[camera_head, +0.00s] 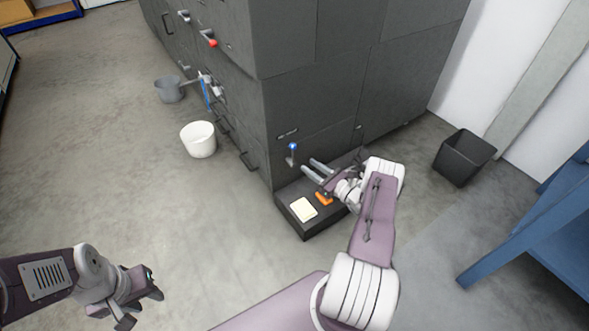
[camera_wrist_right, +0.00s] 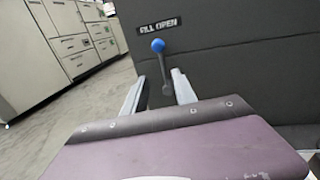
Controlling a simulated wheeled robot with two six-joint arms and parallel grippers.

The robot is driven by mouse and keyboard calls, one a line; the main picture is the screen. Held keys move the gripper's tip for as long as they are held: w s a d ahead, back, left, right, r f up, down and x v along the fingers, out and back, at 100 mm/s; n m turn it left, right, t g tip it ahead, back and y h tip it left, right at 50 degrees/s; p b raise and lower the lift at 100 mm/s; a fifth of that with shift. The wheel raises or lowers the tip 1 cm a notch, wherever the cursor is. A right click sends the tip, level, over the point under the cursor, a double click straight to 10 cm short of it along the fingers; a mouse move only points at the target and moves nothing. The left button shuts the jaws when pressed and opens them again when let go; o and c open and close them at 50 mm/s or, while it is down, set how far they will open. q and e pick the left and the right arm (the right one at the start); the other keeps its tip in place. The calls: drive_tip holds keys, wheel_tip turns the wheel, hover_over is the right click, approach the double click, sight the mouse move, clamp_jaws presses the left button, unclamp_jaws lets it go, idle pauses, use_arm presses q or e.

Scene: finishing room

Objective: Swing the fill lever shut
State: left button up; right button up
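The fill lever, with a blue ball knob (camera_head: 293,147), is on the dark grey cabinet face (camera_head: 315,115). In the right wrist view its knob (camera_wrist_right: 158,45) is up and its arm slants slightly down to a pivot on the panel. A "FILL OPEN" label (camera_wrist_right: 159,25) is above it. My right gripper (camera_head: 312,168) is open and empty, its two pale fingers pointing at the panel. In the right wrist view the lever's lower part shows between the fingers (camera_wrist_right: 159,92); contact cannot be told. My left gripper (camera_head: 142,305) is open and empty, low at the left, far from the lever.
A black ledge (camera_head: 311,229) at the cabinet's foot bears a cream block (camera_head: 303,209) and an orange item (camera_head: 324,198). A white bucket (camera_head: 198,140) and grey pot (camera_head: 169,89) are at left. A black bin (camera_head: 464,158) and blue rack (camera_head: 530,225) are at right.

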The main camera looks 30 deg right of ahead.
drive_tip(key=b+x, duration=0.5)
drive_tip(key=x, duration=0.3)
drive_tip(key=shift+w, duration=0.45)
drive_tip(key=shift+d+f, duration=0.1)
drive_tip(key=shift+f, duration=0.05)
clamp_jaws()
drive_tip(key=shift+f, duration=0.1)
idle(0.8)
